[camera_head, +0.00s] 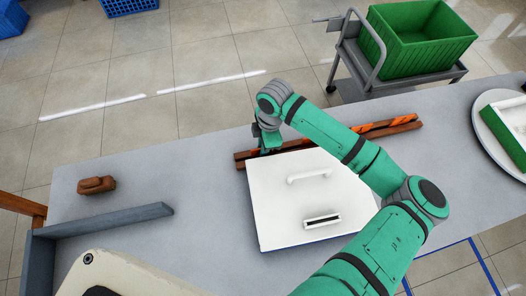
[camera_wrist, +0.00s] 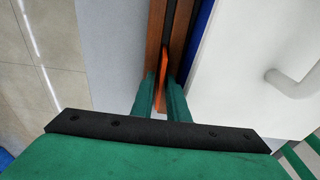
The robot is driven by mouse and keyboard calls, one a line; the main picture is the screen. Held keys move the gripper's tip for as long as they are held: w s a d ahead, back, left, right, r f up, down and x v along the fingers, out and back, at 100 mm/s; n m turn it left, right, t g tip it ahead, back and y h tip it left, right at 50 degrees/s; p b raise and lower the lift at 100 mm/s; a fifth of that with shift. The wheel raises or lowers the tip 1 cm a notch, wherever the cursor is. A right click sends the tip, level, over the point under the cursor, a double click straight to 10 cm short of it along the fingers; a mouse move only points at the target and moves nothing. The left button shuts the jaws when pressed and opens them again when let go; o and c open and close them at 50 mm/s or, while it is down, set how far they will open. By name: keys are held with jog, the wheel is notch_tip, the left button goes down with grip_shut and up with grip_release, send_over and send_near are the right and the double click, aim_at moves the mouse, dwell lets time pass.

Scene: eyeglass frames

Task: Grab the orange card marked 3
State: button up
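A long brown wooden rack (camera_head: 407,121) with a slot lies along the far side of the white box, with orange cards (camera_head: 375,125) in it. My gripper (camera_head: 268,149) points down at the rack's left part. In the wrist view, an orange card (camera_wrist: 164,62) stands edge-on in the rack (camera_wrist: 156,30), between the two green fingers of my gripper (camera_wrist: 160,96). The fingers are close on both sides of it; whether they press on it is unclear. No number is readable on any card, so I cannot tell which is marked 3.
A white box with a handle (camera_head: 293,210) sits right against the rack. A brown object (camera_head: 96,185) and a grey rail (camera_head: 110,221) lie at the left. A round white tray (camera_head: 488,133) is at the right. A cart with a green crate (camera_head: 420,45) stands beyond the table.

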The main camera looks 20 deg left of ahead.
jog(key=shift+d+f, duration=0.1)
jog(key=shift+f, duration=0.05)
jog(key=shift+c, duration=0.6)
grip_shut()
jog(key=shift+s, duration=0.1)
notch_tip(320, 180, up, 10)
jog(key=shift+r, duration=0.25)
